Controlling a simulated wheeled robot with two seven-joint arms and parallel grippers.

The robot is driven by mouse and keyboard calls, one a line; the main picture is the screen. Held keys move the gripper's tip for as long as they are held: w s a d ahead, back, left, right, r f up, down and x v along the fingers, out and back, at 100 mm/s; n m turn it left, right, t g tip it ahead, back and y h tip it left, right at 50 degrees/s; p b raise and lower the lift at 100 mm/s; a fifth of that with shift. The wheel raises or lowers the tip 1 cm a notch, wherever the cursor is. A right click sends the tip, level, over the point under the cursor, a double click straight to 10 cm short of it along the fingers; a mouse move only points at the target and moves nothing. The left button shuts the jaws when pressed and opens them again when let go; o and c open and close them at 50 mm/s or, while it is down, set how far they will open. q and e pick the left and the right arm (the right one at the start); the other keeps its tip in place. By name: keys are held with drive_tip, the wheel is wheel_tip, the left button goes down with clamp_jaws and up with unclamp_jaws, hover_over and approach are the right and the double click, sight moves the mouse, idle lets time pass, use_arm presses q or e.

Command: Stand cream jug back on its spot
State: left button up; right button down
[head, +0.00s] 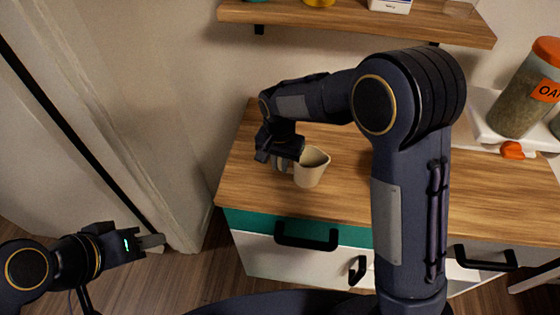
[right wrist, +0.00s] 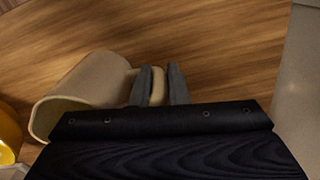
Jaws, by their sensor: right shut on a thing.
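The cream jug (head: 309,174) is at the left part of the wooden cabinet top (head: 340,202), mouth up and looking about upright. My right gripper (head: 284,163) is at its left side, shut on the jug's handle. In the right wrist view the handle sits between the two fingers (right wrist: 160,86), with the jug body (right wrist: 88,88) to their left. I cannot tell whether the jug's base touches the wood. My left gripper (head: 150,241) is away from the cabinet, low at the left; its fingers look close together, but the gap is unclear.
A wall shelf (head: 360,22) runs above the cabinet. An oats jar (head: 527,95) stands on a white tray (head: 482,128) at the right, with an orange item (head: 512,150) nearby. Drawer handles (head: 306,236) stick out in front. The wood around the jug's front is clear.

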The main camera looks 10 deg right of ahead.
drive_tip(key=shift+f, duration=0.2)
drive_tip(key=c, duration=1.4)
unclamp_jaws()
drive_tip(key=shift+r, duration=0.1)
wheel_tip(320, 180, up, 12)
drive_tip(key=shift+s+r, duration=0.1)
drive_tip(key=shift+r, duration=0.1)
